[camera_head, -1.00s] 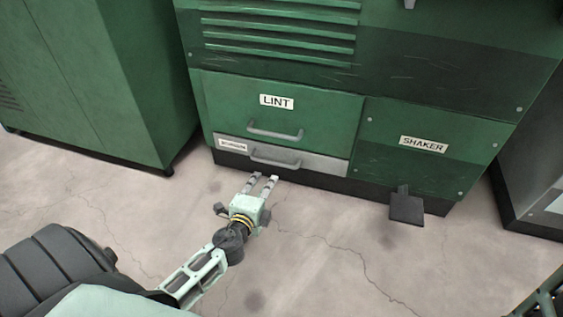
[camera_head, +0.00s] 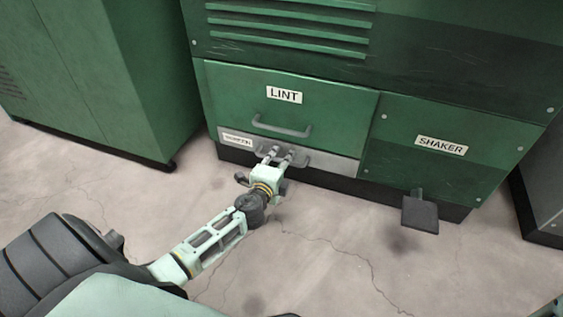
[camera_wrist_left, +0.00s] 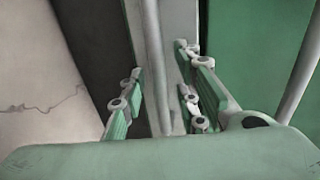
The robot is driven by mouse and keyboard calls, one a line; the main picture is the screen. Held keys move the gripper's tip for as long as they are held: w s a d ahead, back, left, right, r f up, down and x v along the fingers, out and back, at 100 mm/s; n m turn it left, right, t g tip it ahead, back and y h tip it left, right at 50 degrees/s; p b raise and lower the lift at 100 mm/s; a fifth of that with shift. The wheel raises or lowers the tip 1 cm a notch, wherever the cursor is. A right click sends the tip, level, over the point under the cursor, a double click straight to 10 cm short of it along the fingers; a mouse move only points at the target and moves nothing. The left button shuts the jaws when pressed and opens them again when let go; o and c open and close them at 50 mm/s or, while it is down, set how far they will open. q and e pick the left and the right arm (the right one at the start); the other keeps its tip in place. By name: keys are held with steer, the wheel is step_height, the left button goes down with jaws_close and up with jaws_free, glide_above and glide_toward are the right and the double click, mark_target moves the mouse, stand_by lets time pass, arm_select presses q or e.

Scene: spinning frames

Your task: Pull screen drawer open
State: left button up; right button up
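The screen drawer (camera_head: 332,165) is a low pale grey front with a small white label, below the LINT drawer in the green machine. It looks closed, flush with the machine. Its grey bar handle (camera_head: 299,160) is partly hidden by my left gripper (camera_head: 279,153), which has its fingertips at the handle. In the left wrist view the left gripper (camera_wrist_left: 158,112) has its fingers apart, with the handle bar (camera_wrist_left: 153,60) running between them. I see a gap between the bar and the fingers. My right gripper is out of view.
The LINT drawer (camera_head: 330,110) with its own handle (camera_head: 281,127) is just above. A dark pedal (camera_head: 420,215) juts out below the SHAKER panel (camera_head: 455,165). Another green cabinet (camera_head: 150,90) stands at left. Bare cracked floor (camera_head: 320,260) lies in front.

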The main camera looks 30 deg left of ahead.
arm_select(q)
jaws_close()
stand_by(0.6)
